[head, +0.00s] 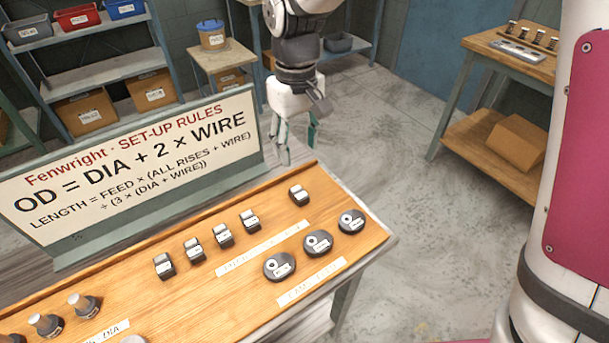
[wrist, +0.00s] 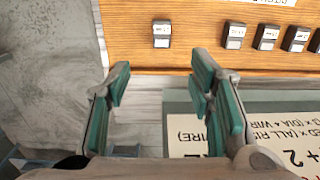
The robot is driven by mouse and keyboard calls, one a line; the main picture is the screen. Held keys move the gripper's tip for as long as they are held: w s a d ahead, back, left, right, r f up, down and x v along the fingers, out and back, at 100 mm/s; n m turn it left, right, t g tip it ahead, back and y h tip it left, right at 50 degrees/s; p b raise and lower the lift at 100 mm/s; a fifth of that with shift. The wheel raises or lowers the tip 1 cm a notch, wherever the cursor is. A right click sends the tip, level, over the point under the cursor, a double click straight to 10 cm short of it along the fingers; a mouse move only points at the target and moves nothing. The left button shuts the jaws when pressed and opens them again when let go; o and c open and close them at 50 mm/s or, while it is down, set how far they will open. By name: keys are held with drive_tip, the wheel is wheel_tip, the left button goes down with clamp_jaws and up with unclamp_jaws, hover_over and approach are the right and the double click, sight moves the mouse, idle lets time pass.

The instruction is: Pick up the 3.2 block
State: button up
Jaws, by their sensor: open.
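Several small dark blocks with white labels stand in a slanting row on the wooden board. The label print is too small to read, so I cannot tell which is the 3.2 block. One block (head: 299,195) stands apart at the row's right end; in the wrist view this lone block (wrist: 161,33) lies ahead of the gap between my fingers. Others, such as this block (head: 250,220), stand closer together and show at upper right in the wrist view (wrist: 235,35). My gripper (head: 298,142) is open and empty, above and behind the board's far edge; its green-padded fingers (wrist: 162,75) point down.
A large set-up rules sign (head: 135,165) stands behind the board, just left of my gripper. Round dark discs (head: 318,243) lie in front of the blocks, and pegs (head: 84,304) stand at the lower left. The wooden board (head: 215,300) has bare room between them.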

hover_over(299, 192)
drive_tip(key=f, duration=0.7)
drive_tip(key=shift+w+f, duration=0.25)
drive_tip(key=shift+f, duration=0.15)
drive_tip(key=shift+s+f, duration=0.15)
drive_tip(key=shift+f, duration=1.2)
drive_tip(key=shift+s+f, duration=0.15)
drive_tip(key=shift+f, duration=1.2)
clamp_jaws()
